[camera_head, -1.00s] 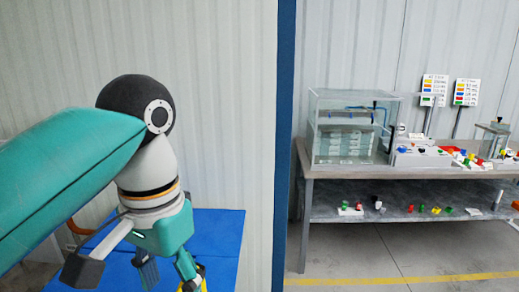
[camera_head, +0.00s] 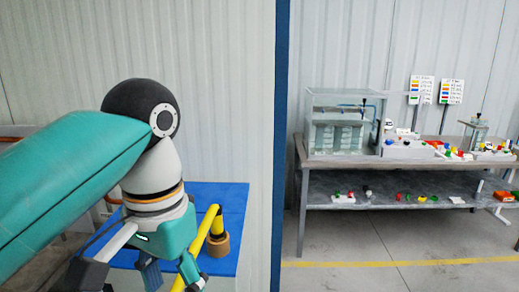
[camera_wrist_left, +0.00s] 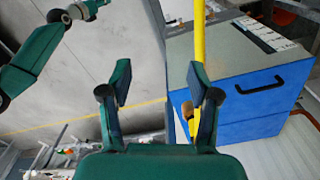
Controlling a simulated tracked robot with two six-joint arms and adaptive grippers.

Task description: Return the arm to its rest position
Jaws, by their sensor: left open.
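My left arm comes in from the left in the head view, with its gripper (camera_head: 168,277) pointing down near the blue-topped surface. In the left wrist view my left gripper (camera_wrist_left: 158,90) has its two green fingers spread apart with nothing between them. A yellow pipe (camera_head: 205,240) stands beside the gripper in the head view. The yellow pipe (camera_wrist_left: 199,35) also shows behind the right-hand finger in the wrist view; I cannot tell if they touch. My right gripper is not clearly in view.
A blue cabinet (camera_wrist_left: 255,100) with a black handle is at the right in the wrist view. Its blue top (camera_head: 235,200) shows in the head view. A dark blue post (camera_head: 282,150) divides the head view. A workbench (camera_head: 400,163) with a clear tank (camera_head: 345,100) stands beyond.

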